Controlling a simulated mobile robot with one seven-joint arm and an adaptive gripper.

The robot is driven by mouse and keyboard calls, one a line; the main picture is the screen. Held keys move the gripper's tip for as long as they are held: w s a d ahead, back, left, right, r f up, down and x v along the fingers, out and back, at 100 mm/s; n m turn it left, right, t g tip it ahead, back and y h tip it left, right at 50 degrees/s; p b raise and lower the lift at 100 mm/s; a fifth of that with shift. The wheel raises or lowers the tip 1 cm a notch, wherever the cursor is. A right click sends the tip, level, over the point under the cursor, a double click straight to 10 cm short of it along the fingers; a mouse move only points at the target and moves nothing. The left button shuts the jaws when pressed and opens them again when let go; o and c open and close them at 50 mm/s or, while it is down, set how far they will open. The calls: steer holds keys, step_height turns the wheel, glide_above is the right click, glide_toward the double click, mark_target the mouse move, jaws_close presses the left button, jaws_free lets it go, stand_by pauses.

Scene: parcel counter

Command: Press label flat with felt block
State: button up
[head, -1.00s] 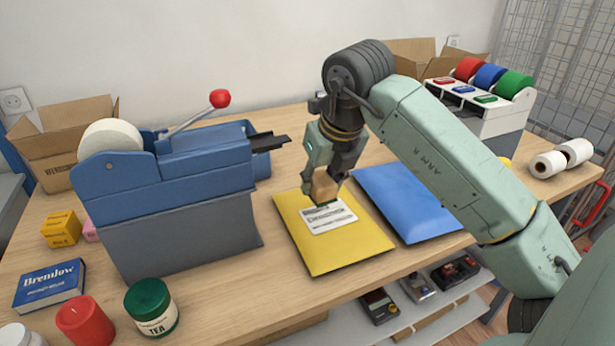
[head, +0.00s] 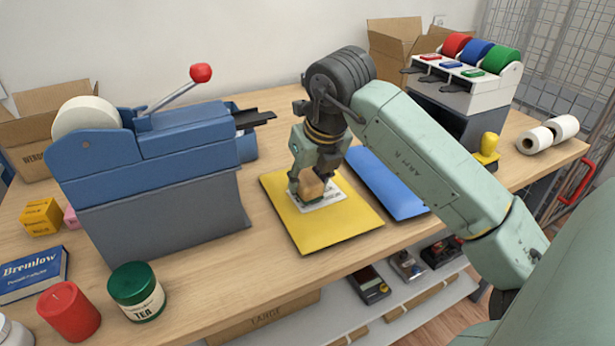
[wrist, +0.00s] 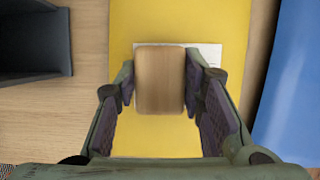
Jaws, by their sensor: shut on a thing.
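A yellow padded envelope (head: 345,222) lies flat on the counter with a white printed label (head: 333,195) on it. My gripper (head: 309,186) is shut on the felt block (head: 312,187), whose tan wooden body shows between the fingers. The block is over the label and hides part of it. It looks to be on or very close to the label; I cannot tell contact for certain. In the wrist view the block (wrist: 160,80) sits between both fingers, with a strip of label (wrist: 208,54) showing beyond it. The block's felt underside is hidden.
A blue envelope (head: 385,180) lies just right of the yellow one. A blue and grey dispenser (head: 160,190) with a red-knobbed lever stands left. A yellow-handled stamp (head: 489,148) and paper rolls (head: 535,140) are at right. The counter's front edge is close.

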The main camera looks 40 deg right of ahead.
steer(key=shift+f+b, duration=0.5)
steer(key=shift+b, duration=0.1)
stand_by(0.3)
steer(key=shift+r+p, duration=1.6)
steer(key=shift+r, duration=1.45)
steer(key=shift+d, duration=0.15)
